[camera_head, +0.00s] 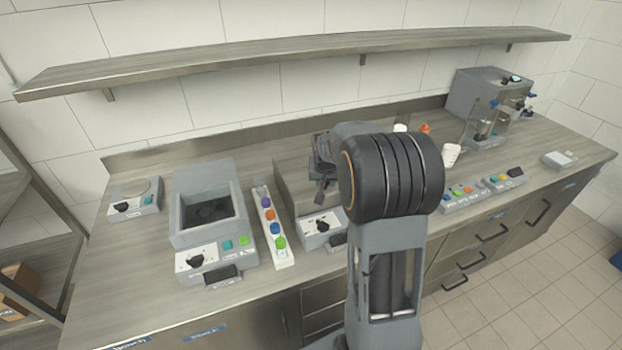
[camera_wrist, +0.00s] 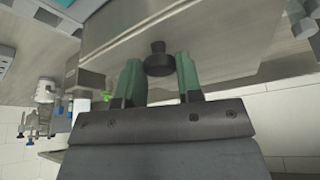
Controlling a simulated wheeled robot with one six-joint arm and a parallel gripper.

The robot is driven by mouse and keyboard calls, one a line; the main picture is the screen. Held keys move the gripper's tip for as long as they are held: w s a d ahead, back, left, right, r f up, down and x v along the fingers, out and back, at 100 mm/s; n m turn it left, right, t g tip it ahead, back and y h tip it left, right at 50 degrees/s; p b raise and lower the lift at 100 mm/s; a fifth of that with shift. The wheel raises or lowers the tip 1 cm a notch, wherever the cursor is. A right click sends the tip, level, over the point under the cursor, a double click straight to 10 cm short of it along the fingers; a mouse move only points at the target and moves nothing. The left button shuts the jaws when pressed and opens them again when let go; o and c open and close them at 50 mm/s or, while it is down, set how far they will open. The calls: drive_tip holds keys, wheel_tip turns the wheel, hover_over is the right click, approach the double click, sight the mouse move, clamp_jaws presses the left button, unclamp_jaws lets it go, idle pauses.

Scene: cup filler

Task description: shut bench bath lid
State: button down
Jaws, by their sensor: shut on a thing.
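A bench bath (camera_head: 283,190) stands in the middle of the bench, partly hidden behind my arm. Its front panel (camera_head: 320,229) has a dark dial. In the wrist view a flat grey metal lid (camera_wrist: 215,35) fills the upper middle, with a short black knob (camera_wrist: 158,62) on it. My gripper (camera_wrist: 158,78) has its green fingers on either side of the knob and is shut on it. In the head view my gripper (camera_head: 323,170) is over the bath, mostly hidden by my wrist. I cannot tell the lid's exact angle or whether it touches the rim.
A second grey unit with an open dark basin (camera_head: 207,210) stands to the left. A white strip with coloured knobs (camera_head: 272,229) lies between the two units. A long shelf (camera_head: 300,60) hangs above. Cups and a dispenser machine (camera_head: 487,92) stand to the right.

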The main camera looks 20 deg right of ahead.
drive_tip(key=shift+s, duration=0.2)
drive_tip(key=c, duration=1.2)
unclamp_jaws()
drive_tip(key=shift+o, duration=1)
drive_tip(key=shift+s, duration=0.15)
drive_tip(key=shift+o, duration=1.1)
drive_tip(key=shift+r, duration=0.1)
drive_tip(key=b+v, duration=0.1)
drive_tip(key=v, duration=1.2)
drive_tip(key=shift+r, duration=0.3)
drive_tip(key=shift+a, duration=0.15)
